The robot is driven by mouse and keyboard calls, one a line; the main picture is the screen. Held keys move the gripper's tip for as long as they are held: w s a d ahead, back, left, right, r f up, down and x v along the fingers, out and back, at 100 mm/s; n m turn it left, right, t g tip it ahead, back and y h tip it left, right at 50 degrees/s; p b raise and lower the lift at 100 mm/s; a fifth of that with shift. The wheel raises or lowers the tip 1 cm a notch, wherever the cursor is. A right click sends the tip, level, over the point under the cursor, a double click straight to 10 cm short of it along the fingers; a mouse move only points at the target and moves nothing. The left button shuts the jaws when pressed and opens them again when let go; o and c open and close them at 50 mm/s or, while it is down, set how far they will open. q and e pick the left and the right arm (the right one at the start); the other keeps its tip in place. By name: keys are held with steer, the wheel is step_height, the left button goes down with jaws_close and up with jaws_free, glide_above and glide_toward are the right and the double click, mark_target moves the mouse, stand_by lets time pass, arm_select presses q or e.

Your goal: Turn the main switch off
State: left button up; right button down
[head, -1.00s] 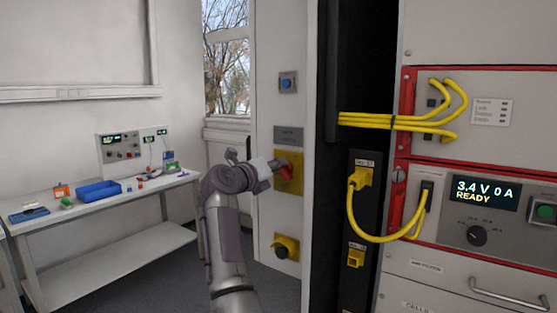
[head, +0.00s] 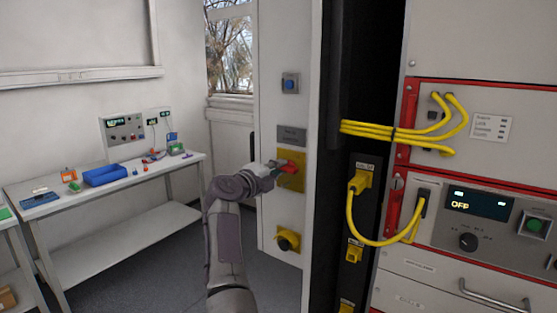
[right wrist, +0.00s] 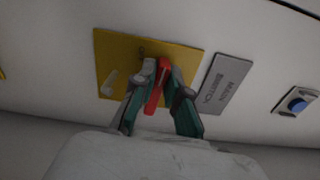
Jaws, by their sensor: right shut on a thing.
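The main switch is a red handle (head: 289,168) on a yellow plate (head: 293,184) on the cabinet's narrow light side. In the right wrist view the red handle (right wrist: 157,86) stands between the fingers, in front of the yellow plate (right wrist: 118,60). A grey label (right wrist: 225,84) reading MAIN SWITCH is beside the plate. My right gripper (head: 275,168) is shut on the handle; its green-sided fingers (right wrist: 163,92) are on both sides of it. The display (head: 478,203) on the cycler reads OFF. My left gripper is not in view.
A blue button (head: 290,84) is above the switch and a black knob on yellow (head: 287,241) below it. Yellow cables (head: 378,132) hang at the rack to the right. A workbench (head: 118,181) with small items stands at the left.

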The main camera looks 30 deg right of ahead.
steer(key=shift+n+p, duration=0.45)
steer(key=shift+n, duration=0.15)
steer(key=c, duration=1.2)
jaws_free()
steer(key=shift+f, duration=0.1)
